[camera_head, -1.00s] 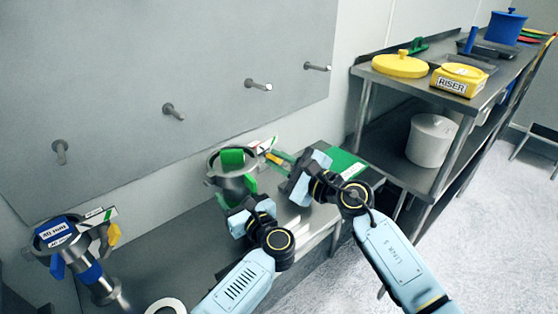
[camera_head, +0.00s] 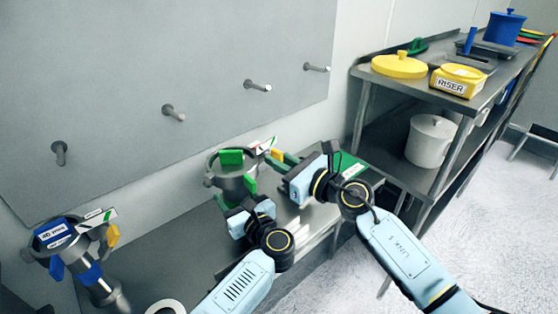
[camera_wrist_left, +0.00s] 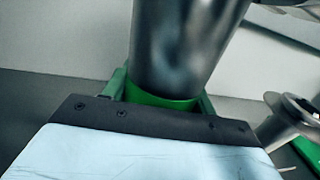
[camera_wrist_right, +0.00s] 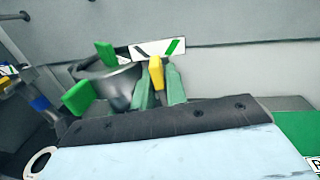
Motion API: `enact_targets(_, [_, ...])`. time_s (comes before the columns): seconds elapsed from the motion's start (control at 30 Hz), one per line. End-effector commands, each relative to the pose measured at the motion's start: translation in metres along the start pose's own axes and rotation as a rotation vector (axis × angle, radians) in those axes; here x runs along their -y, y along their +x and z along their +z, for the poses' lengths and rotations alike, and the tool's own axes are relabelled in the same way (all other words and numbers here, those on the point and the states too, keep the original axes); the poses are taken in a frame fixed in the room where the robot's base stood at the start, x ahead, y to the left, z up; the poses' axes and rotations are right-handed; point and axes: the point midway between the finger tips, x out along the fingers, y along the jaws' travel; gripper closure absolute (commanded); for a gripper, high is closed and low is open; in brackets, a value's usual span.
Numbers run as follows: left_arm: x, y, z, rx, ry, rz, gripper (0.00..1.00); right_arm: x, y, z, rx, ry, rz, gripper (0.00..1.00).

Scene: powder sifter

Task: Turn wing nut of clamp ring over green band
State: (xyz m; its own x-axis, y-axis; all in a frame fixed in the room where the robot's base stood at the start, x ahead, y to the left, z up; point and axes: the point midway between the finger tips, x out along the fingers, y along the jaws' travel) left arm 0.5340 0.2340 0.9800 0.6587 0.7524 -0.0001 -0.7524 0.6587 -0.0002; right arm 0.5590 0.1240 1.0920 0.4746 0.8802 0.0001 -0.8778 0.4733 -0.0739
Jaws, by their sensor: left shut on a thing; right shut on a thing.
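The green sifter unit (camera_head: 233,183) is a metal funnel with green tabs, a green band (camera_wrist_left: 160,100) around its neck and a striped plate (camera_wrist_right: 158,48) behind it. My left gripper (camera_head: 243,203) is shut around the neck at the green band; its fingers flank the metal cylinder in the left wrist view (camera_wrist_left: 163,92). The yellow wing nut (camera_wrist_right: 156,74) sticks up at the clamp's right side. My right gripper (camera_wrist_right: 160,88) is shut on it, with one green finger on each side. In the head view the wing nut (camera_head: 276,154) shows small at the fingertips.
A similar blue unit (camera_head: 75,245) with a yellow wing nut (camera_head: 113,235) stands at the left. Pegs (camera_head: 173,112) jut from the wall panel. A green board (camera_head: 350,166) lies right of my right gripper. A metal shelf (camera_head: 420,165) holds yellow parts and a white pot (camera_head: 431,140).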

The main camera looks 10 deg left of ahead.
Motion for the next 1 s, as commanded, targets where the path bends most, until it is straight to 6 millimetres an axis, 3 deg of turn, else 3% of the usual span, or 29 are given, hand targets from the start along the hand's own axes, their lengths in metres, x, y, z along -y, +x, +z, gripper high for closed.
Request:
enact_targets(0.6, [-0.0003,-0.0003,-0.0008,-0.001,0.001,0.000,0.93,0.0038,-0.0005,-0.0015,-0.001,0.563,-0.001,1.00])
enact_targets(1.0, [-0.0003,-0.0003,-0.0009,-0.001,0.001,0.000,0.93,0.0044,-0.0002,-0.0017,0.000,0.778,-0.001,1.00])
